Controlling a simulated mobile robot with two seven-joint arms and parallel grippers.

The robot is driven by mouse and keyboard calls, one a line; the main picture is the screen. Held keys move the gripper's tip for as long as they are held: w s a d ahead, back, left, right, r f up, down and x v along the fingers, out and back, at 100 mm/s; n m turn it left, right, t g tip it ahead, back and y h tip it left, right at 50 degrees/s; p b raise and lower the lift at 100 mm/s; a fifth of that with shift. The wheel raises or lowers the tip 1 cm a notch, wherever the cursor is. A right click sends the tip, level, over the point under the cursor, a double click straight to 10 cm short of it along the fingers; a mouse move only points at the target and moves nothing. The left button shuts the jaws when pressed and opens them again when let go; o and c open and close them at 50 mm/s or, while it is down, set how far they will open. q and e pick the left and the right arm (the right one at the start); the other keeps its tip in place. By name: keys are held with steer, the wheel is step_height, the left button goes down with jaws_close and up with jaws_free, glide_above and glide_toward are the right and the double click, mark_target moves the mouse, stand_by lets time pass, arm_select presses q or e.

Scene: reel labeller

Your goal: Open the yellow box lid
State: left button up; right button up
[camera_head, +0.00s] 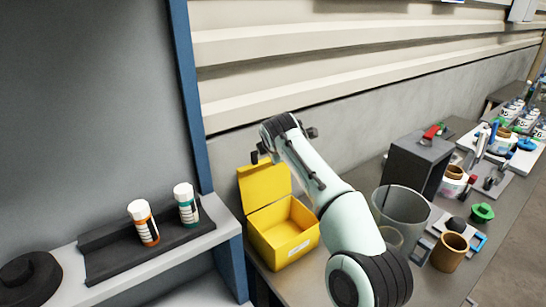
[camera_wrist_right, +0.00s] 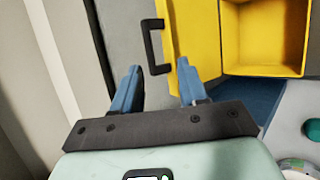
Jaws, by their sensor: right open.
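The yellow box (camera_head: 283,234) stands on the bench, its front bearing a white label. Its lid (camera_head: 265,184) is raised and stands up at the back, so the empty inside shows. In the right wrist view the box's inside (camera_wrist_right: 264,38) is at upper right, beside the lid (camera_wrist_right: 198,38). A dark handle (camera_wrist_right: 152,46) sticks out from the lid. My right gripper (camera_wrist_right: 158,75) is open and empty, with the handle in front of and between its blue fingertips. I cannot tell if they touch. In the head view my right arm reaches over the box. My left gripper is out of view.
A clear container (camera_head: 401,212), a brown cup (camera_head: 449,251) and a dark grey block (camera_head: 417,163) stand right of my arm. Orange (camera_head: 145,223) and teal (camera_head: 186,204) labelled bottles stand on a dark tray at left. A blue post (camera_head: 187,95) rises left of the box.

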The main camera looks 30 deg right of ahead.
steer(key=v, duration=0.4)
steer(key=shift+s, duration=0.15)
steer(key=shift+d, duration=0.1)
stand_by(0.3)
